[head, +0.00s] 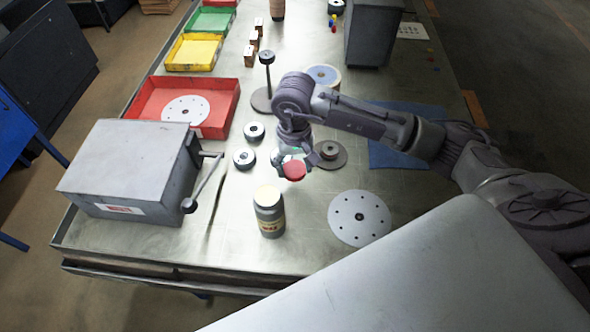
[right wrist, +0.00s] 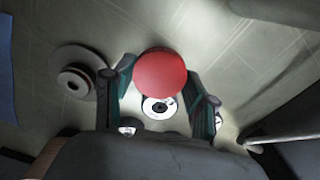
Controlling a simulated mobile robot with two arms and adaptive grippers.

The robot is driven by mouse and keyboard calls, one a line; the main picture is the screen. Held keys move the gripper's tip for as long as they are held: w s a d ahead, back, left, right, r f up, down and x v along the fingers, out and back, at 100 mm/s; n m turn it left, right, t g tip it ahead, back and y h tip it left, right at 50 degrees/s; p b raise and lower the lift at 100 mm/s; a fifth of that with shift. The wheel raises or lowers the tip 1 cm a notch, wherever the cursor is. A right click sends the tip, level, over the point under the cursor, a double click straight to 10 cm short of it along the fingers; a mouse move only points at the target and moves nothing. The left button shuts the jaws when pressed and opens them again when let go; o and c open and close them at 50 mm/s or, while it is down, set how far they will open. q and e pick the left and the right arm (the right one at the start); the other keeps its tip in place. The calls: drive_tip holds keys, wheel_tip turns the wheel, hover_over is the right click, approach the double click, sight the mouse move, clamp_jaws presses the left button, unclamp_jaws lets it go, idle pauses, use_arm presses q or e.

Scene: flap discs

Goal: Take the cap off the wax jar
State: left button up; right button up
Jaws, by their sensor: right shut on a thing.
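The wax jar (head: 269,214) stands upright near the front of the metal table, a dark jar with a label and a pale, uncapped top. My right gripper (head: 292,165) is shut on a red round cap (head: 294,171), above the table, behind and to the right of the jar and apart from it. In the right wrist view the red cap (right wrist: 161,74) sits between the two fingers (right wrist: 165,90). The jar is not clearly seen in that view. My left gripper is not in view.
A grey box with a crank (head: 130,170) stands at the left, its handle reaching toward the jar. A white perforated disc (head: 359,218) lies right of the jar. Red (head: 224,120), yellow (head: 193,52) and green (head: 207,21) trays line the left edge. Small dark rings (head: 244,158) lie behind the jar.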

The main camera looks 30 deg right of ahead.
sight(294, 168)
wheel_tip(294, 168, down, 4)
drive_tip(key=shift+r+p, duration=0.25)
drive_tip(key=shift+p, duration=0.45)
drive_tip(key=shift+f, duration=0.25)
drive_tip(key=shift+f, duration=0.2)
drive_tip(key=o, duration=1.3)
drive_tip(key=shift+r, duration=0.1)
